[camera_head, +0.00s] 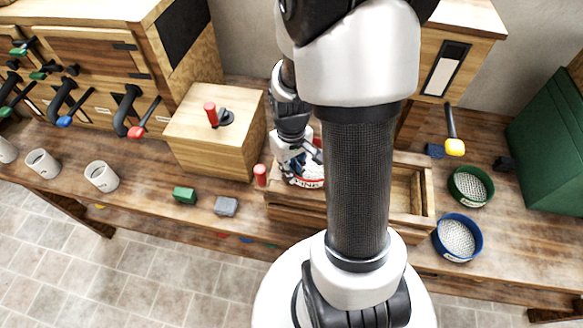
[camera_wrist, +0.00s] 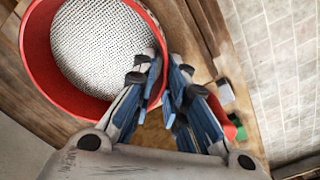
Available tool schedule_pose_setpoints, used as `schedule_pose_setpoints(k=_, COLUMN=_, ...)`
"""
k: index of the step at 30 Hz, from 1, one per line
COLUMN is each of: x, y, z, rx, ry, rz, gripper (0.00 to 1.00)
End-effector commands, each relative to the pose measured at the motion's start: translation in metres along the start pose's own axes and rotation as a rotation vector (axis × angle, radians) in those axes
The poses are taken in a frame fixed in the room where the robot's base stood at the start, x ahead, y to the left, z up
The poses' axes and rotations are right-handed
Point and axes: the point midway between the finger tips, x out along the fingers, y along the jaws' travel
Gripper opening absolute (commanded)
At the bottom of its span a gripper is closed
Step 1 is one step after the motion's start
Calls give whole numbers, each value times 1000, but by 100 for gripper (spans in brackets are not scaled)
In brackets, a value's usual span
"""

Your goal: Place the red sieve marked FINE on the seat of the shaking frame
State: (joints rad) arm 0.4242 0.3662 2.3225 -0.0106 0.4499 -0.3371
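The red sieve (camera_head: 309,184) sits at the left end of the wooden shaking frame (camera_head: 427,205), partly hidden by my arm; its white label is only partly readable. In the wrist view the red sieve (camera_wrist: 35,52) shows its pale mesh and fills the upper left. My gripper (camera_wrist: 164,64) has one finger inside the sieve and one outside, closed narrowly on its rim.
A green sieve (camera_head: 470,186) and a blue sieve (camera_head: 458,238) stand right of the frame. A wooden box with a red knob (camera_head: 211,114) stands behind left. A green block (camera_head: 184,195) and a grey block (camera_head: 226,206) lie at the front. White cups (camera_head: 102,176) stand far left.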

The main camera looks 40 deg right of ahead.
Motion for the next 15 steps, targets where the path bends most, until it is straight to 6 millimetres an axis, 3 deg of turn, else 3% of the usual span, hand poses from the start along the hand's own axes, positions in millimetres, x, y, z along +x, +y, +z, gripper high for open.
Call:
schedule_pose_setpoints(k=8, x=-9, y=0, z=0, rx=0, ry=1, rz=0, gripper=14)
schedule_pose_setpoints(k=15, x=-57, y=0, z=-1, rx=0, ry=4, rz=1, gripper=14)
